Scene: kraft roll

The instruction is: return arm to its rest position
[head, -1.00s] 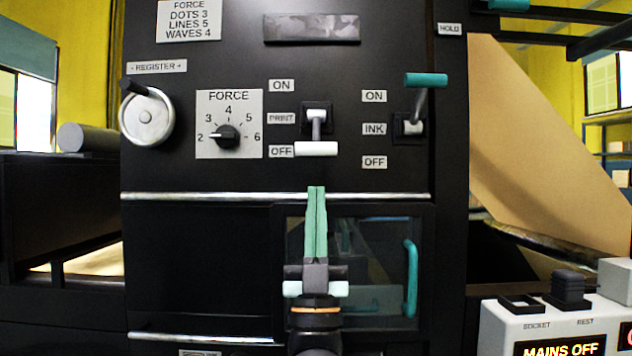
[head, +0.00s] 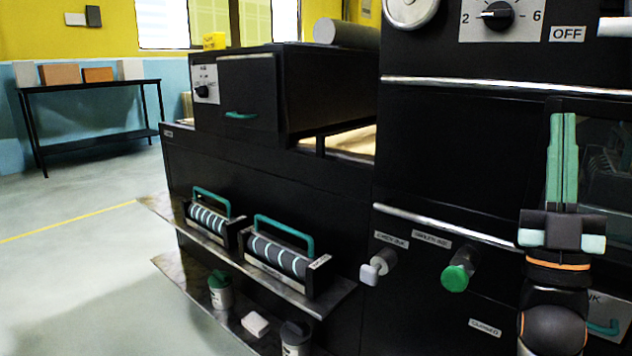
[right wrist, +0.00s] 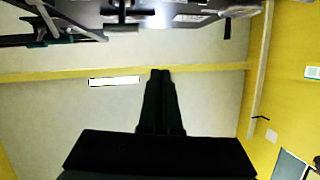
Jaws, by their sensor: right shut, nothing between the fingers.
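My right gripper (head: 562,165) stands upright at the right of the head view, in front of the black machine (head: 450,150). Its two green fingers are together with nothing between them. In the right wrist view its dark fingers (right wrist: 160,85) also lie side by side, with floor or wall surfaces beyond them. My left gripper is not in view.
A shelf (head: 335,292) on the machine's front carries two striped rollers with green handles (head: 285,235). A lower shelf holds jars and a white block (head: 255,323). Knobs (head: 455,278) stick out near my right arm. Open floor (head: 80,270) lies at left, before a dark table (head: 90,87).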

